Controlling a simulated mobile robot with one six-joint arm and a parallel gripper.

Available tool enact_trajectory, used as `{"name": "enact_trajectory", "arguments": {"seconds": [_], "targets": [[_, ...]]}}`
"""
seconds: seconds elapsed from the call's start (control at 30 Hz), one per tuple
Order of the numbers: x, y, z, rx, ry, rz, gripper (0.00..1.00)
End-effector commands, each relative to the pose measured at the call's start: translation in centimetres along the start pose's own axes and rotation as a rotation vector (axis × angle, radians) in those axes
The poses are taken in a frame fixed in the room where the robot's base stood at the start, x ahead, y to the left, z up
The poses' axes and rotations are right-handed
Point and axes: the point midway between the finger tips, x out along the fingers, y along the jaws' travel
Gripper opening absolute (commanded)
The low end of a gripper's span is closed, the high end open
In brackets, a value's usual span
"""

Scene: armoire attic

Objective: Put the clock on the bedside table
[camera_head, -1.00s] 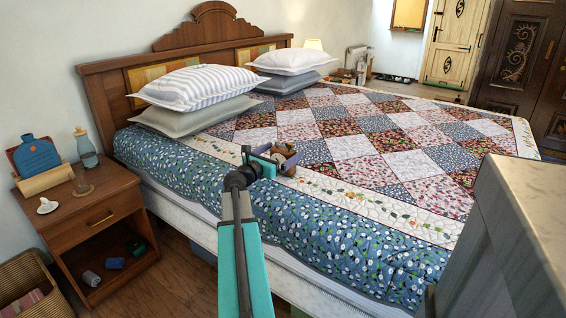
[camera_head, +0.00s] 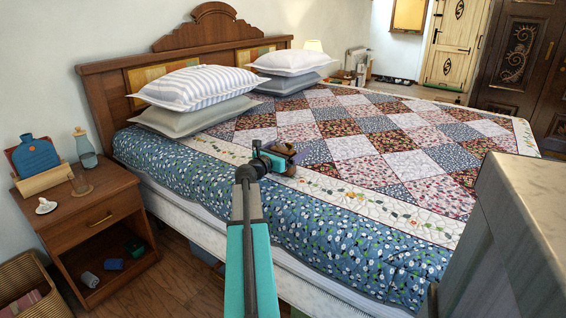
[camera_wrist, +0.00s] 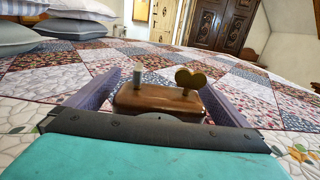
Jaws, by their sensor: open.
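The clock is a brown wooden object lying on the bed, seen in the head view (camera_head: 286,150) and in the wrist view (camera_wrist: 150,102). A brass heart-shaped key and a small pale knob stick up from it. My gripper (camera_head: 288,158) is open at the clock, its purple fingers on either side of it in the wrist view. I cannot tell whether they touch it. The clock's face is hidden. The bedside table (camera_head: 98,199) is wooden, with a drawer and an open shelf, at the left beside the bed.
The tabletop holds a blue bottle-shaped item (camera_head: 34,156), a roll-like tan item (camera_head: 42,179), a glass bottle (camera_head: 86,149), a glass (camera_head: 80,182) and a small white dish (camera_head: 46,206). Its front right is clear. A wicker basket (camera_head: 25,280) stands below. Pillows (camera_head: 190,88) lie at the headboard.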

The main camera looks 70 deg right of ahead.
Motion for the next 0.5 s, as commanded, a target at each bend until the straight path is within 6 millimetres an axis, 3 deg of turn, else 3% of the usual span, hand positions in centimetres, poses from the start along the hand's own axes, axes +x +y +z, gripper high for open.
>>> {"name": "enact_trajectory", "arguments": {"seconds": [0.27,0.5], "targets": [[-0.02,0.0,0.0,0.0,0.0,0.0,1.0],[-0.02,0.01,0.0,0.0,0.0,0.0,0.61]]}}
